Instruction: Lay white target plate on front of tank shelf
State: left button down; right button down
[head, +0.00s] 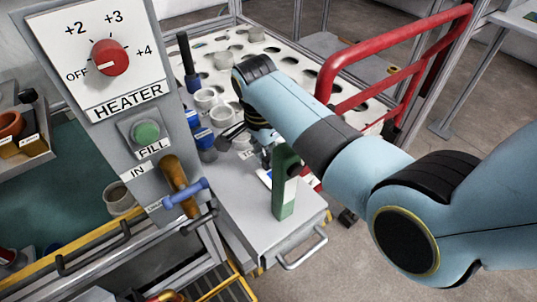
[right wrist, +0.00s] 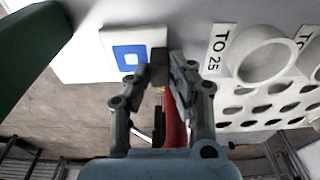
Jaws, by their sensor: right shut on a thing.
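The white target plate (right wrist: 107,42), with a blue square mark, shows in the right wrist view at the fingertips of my right gripper (right wrist: 160,75). The fingers are shut on it and cover its right part. In the head view my right gripper (head: 262,148) is partly hidden behind its own arm, over the grey shelf top (head: 245,196). Only a small white and blue piece of the plate (head: 265,178) shows there, beside an upright green block (head: 285,190). Whether the plate touches the shelf is not clear. My left gripper is not in view.
A white board with round holes (head: 275,52) and cups lies behind the grey top. A red rail (head: 400,60) runs along its right side. The heater panel (head: 100,55) stands at left. A handle (head: 302,250) sticks out in front.

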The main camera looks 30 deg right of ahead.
aim_at(264, 160)
jog(key=c, duration=1.2)
grip_release()
jog(key=shift+f, duration=0.1)
jog(key=r+p, duration=0.1)
jog(key=r, duration=0.3)
jog(key=a+r, duration=0.1)
jog(key=r, duration=0.3)
jog(key=r+p, duration=0.1)
jog(key=r, duration=0.3)
jog(key=shift+s+a+r+p, duration=0.1)
jog(key=shift+a+p, duration=0.1)
jog(key=shift+p, duration=0.15)
